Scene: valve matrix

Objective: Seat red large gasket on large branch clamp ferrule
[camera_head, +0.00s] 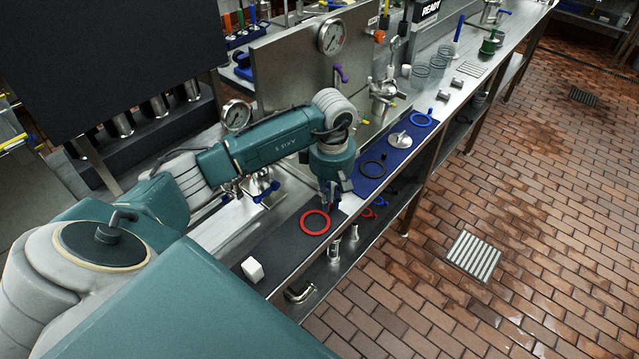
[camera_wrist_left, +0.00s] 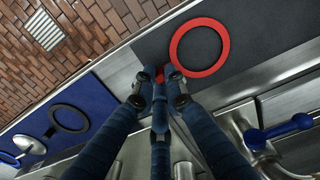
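The red large gasket (camera_head: 315,222) is a flat ring with a small tab, over the dark grey mat (camera_head: 280,246) on the bench. It also shows in the left wrist view (camera_wrist_left: 172,52). My left gripper (camera_head: 333,203) points down at the ring's edge. In the left wrist view its fingertips (camera_wrist_left: 162,78) close in around the red tab. I cannot tell whether the ring is lifted off the mat. I cannot pick out the large branch clamp ferrule for certain. My right gripper is not in view.
A white block (camera_head: 252,270) sits on the mat's near end. A steel panel with a gauge (camera_head: 332,37) rises behind. The tiled floor at right is open.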

